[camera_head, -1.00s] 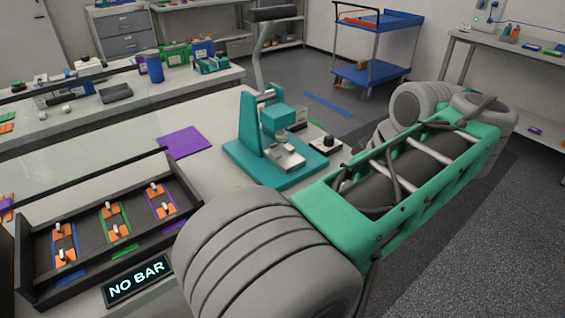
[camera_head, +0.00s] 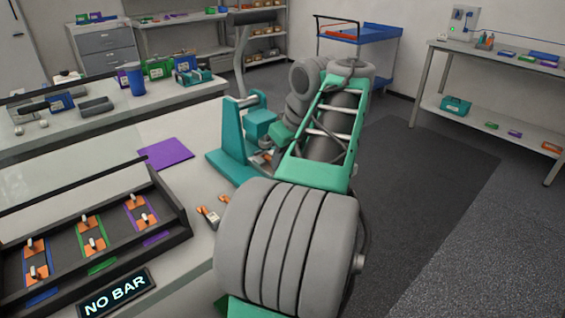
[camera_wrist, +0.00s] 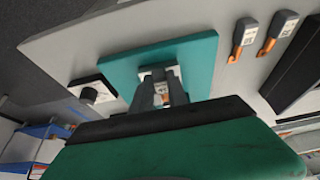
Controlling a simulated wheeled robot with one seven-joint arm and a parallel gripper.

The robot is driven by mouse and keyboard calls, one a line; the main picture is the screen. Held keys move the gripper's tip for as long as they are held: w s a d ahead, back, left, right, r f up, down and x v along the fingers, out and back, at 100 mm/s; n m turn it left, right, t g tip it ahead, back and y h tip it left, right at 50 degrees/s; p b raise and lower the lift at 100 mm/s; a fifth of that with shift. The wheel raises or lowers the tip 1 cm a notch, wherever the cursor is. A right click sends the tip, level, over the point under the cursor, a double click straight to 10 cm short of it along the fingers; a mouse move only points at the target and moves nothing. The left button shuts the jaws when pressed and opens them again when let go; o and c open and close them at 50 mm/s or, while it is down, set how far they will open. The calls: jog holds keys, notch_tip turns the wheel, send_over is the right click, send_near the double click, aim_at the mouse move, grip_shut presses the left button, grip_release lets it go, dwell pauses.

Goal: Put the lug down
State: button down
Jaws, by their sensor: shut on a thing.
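My gripper (camera_wrist: 163,94) shows in the wrist view as dark grey fingers, shut on a small lug (camera_wrist: 161,88) with white and orange showing between them. They appear over the teal base plate (camera_wrist: 118,68) of the press; I cannot tell whether the lug touches anything. In the head view my arm hides the gripper and held lug. Two other lugs lie on the bench, one nearer (camera_head: 209,216) and one farther (camera_head: 225,198); they also show in the wrist view, at left (camera_wrist: 243,39) and right (camera_wrist: 277,33), with grey bodies and orange ends.
The teal press (camera_head: 229,150) stands partly behind my arm. A dark tray (camera_head: 190,231) holds orange pieces in blue, green and purple lanes, behind a "NO BAR" display (camera_head: 116,293). A purple mat (camera_head: 165,153) lies beyond. A black-knobbed box (camera_wrist: 90,92) sits beside the press.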

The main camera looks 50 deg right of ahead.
jog(key=shift+f, duration=0.2)
jog(key=c, duration=1.3)
grip_release()
jog(key=shift+r, duration=0.1)
jog(key=shift+r, duration=0.3)
jog(key=p+v, duration=0.7)
jog(key=v, duration=0.4)
jog(key=shift+s+r+p, duration=0.2)
jog(key=shift+r+p, duration=0.1)
jog(key=shift+p, duration=0.1)
